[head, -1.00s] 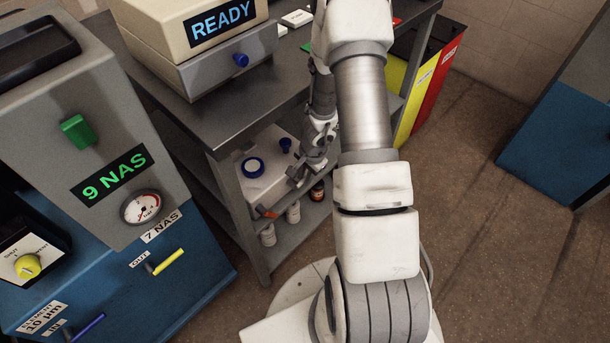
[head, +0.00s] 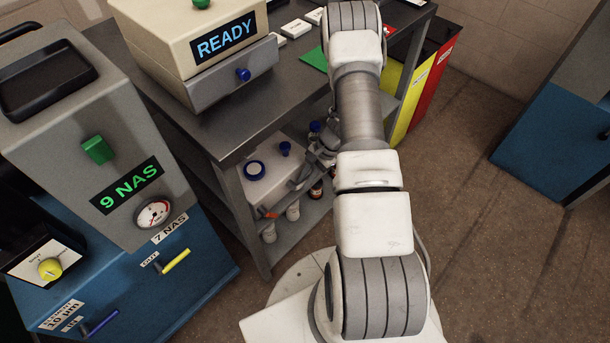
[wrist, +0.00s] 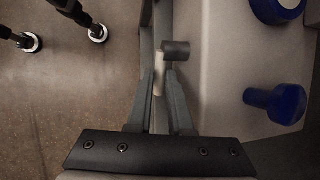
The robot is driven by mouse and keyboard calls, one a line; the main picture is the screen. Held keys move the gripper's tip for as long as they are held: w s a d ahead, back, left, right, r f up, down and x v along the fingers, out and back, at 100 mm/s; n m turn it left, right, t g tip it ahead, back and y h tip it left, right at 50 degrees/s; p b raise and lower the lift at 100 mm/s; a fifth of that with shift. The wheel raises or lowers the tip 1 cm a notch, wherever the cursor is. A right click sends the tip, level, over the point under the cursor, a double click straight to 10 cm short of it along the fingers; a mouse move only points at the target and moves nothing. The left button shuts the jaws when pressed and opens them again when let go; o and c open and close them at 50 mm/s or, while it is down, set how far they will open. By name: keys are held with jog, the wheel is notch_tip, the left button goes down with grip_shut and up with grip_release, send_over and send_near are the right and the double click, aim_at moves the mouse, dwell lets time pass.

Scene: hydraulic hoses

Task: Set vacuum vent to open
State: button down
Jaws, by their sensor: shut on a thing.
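A pale box unit (head: 262,188) with a blue cap (head: 254,170) and a blue knob (head: 285,148) stands on the lower shelf. In the wrist view, the fingers of my gripper (wrist: 163,98) are shut on a small pale stem (wrist: 159,72) beside a dark grey cylinder (wrist: 176,50), at the edge of the unit. The stem looks like the vacuum vent's handle, but no label shows. The blue knob (wrist: 276,103) and blue cap (wrist: 277,8) are to the right, apart from the fingers. In the head view my arm hides much of the grip.
A grey bench (head: 215,128) with a READY instrument (head: 205,50) stands over the shelf. Several bottles (head: 292,210) are close beside the unit. The blue-grey 9 NAS machine (head: 100,190) stands at left, yellow and red bins (head: 420,85) behind. The floor (head: 470,220) at right is clear.

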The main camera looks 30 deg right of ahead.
jog(key=shift+d+f+g+y+b, duration=0.2)
jog(key=shift+f+g+y+b, duration=0.1)
jog(key=shift+f+y+b, duration=0.75)
jog(key=y+b, duration=0.1)
jog(key=b, duration=0.1)
jog(key=y+b, duration=0.1)
jog(key=b, duration=0.1)
jog(key=shift+f+m+g, duration=0.25)
jog(key=shift+m+g, duration=0.05)
jog(key=y+b, duration=0.1)
jog(key=b, duration=0.1)
jog(key=shift+a+f+y+b, duration=0.1)
jog(key=shift+f+y+b, duration=0.05)
jog(key=shift+y+b, duration=0.2)
jog(key=shift+a+g+y+b, duration=0.1)
jog(key=shift+g+y+b, duration=0.25)
jog(key=shift+b, duration=0.2)
jog(key=shift+s, duration=0.1)
jog(key=c, duration=1.1)
grip_release()
